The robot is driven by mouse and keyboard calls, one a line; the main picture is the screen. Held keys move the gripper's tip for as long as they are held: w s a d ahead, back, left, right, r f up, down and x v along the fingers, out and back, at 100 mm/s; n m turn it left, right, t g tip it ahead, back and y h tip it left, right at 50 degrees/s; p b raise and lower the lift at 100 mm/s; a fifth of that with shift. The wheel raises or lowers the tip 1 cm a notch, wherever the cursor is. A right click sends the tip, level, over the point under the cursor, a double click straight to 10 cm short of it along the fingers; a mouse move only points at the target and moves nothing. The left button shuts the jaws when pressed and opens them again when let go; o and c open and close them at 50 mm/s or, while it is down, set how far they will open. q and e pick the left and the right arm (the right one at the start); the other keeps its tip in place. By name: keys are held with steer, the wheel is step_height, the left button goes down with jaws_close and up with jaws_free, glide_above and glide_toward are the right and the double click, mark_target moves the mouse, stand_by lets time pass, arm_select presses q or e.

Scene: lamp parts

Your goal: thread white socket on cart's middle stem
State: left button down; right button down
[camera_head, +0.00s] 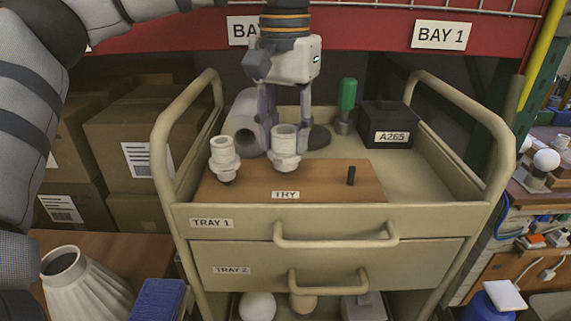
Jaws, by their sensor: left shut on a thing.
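The cart (333,222) has a wooden board (250,190) on its top tray. My left gripper (286,142) points down over the board and is shut on a white socket (285,160), which is upright at the middle stem's place. The middle stem is hidden, so I cannot tell whether the socket is around it or just above it. Another white socket (224,155) stands upright on the board's left stem, whose dark foot shows below it. The right stem (351,175) is short, black and bare. My right gripper is not in view.
Behind the board are a grey cylinder (243,122), a dark rounded thing (319,138), a green-handled tool (347,100) and a black box (388,125) marked A265. Raised cart handles (161,135) flank the tray.

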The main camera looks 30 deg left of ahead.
arm_select(q)
steer(key=shift+f, duration=0.45)
steer(key=m, duration=0.6)
steer(key=shift+m, duration=0.4)
steer(key=c, duration=1.6)
jaws_free()
steer(key=shift+m, duration=0.7)
steer(key=o, duration=0.6)
steer(key=shift+c, duration=0.2)
steer(key=shift+r, duration=0.15)
